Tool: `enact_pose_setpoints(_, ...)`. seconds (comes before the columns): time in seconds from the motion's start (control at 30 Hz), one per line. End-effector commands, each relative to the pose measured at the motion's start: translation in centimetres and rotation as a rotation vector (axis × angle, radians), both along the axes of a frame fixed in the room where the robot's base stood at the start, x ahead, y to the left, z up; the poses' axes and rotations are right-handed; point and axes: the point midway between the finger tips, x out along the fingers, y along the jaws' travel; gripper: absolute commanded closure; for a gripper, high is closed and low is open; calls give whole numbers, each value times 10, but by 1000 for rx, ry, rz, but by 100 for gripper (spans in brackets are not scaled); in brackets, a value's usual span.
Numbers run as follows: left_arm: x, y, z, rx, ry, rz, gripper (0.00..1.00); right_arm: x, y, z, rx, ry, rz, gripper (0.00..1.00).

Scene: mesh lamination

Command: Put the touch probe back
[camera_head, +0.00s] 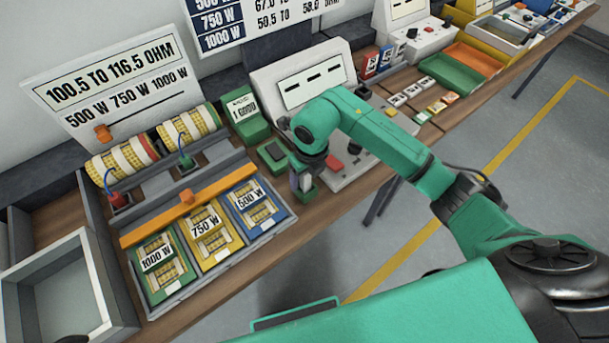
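My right arm reaches in from the right. Its gripper (302,175) points down at the front edge of the bench, left of the grey console. A small green block (307,193), perhaps the probe's holder, shows right at the fingertips. A thin pale piece shows between the dark wrist and this block; I cannot tell whether it is a finger or the touch probe. The wrist hides much of this spot, so the grip is unclear. The grey test console (299,82) with its display stands behind the arm.
A tray with green (166,285), yellow and blue bins marked 1000 W, 750 W and 500 W lies left of the gripper. Wire-wound coils (124,158) stand behind it. A grey open box (55,280) is at far left.

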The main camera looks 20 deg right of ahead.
Motion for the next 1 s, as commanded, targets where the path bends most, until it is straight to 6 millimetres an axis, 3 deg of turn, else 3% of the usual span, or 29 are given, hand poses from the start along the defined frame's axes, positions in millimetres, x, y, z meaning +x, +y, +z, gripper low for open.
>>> enact_pose_setpoints(0.27, 0, -2, 0, -2, -1, -1, 50, 0, 0, 0, 0, 0, 0, 35)
enact_pose_setpoints(0.43, 1, -2, -6, -2, -2, -1, 50, -1, -1, 15, 0, -4, 1, 35)
enact_pose_setpoints(0.83, 1, -2, -28, -2, -2, -1, 50, -13, -6, 113, -1, -7, 1, 35)
enact_pose_setpoints(0.9, 1, -2, -22, -2, -2, -1, 50, -15, -7, 131, -3, -7, 0, 35)
enact_pose_setpoints(1.0, 1, -2, -21, -2, -2, -1, 50, -17, -8, 142, -2, -3, 0, 35)
